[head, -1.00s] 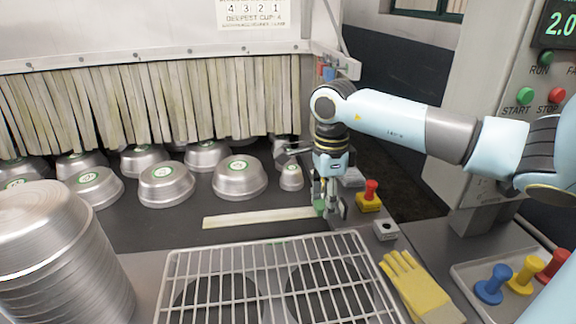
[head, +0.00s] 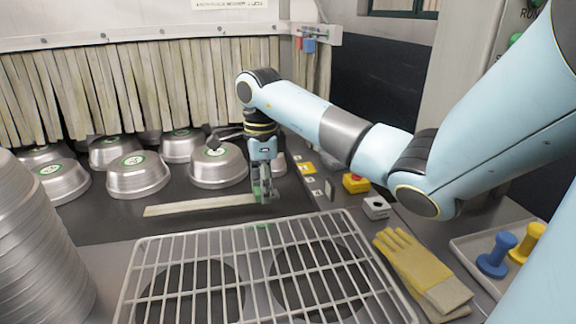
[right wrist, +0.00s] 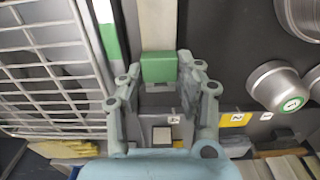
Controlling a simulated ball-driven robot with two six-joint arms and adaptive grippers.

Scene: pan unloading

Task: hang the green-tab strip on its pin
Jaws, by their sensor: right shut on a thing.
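The pale, flat strip (head: 195,206) lies across the view above the dark belt, just behind the wire rack, roughly level. Whether it touches the belt I cannot tell. Its green tab (right wrist: 160,66) shows between my fingertips in the right wrist view, with the strip running away beyond it. My right gripper (head: 264,195) points down at the strip's right end and is shut on the green tab. On a bracket (head: 325,35) at the curtain's right end, a red tab (head: 297,43) and a blue tab (head: 309,45) hang. I cannot make out separate pins there. My left gripper is not in view.
Several metal pans (head: 138,175) sit on the belt (head: 105,218) before the strip curtain (head: 120,95). A wire rack (head: 140,262) fills the front; a pan stack (head: 40,250) stands left.

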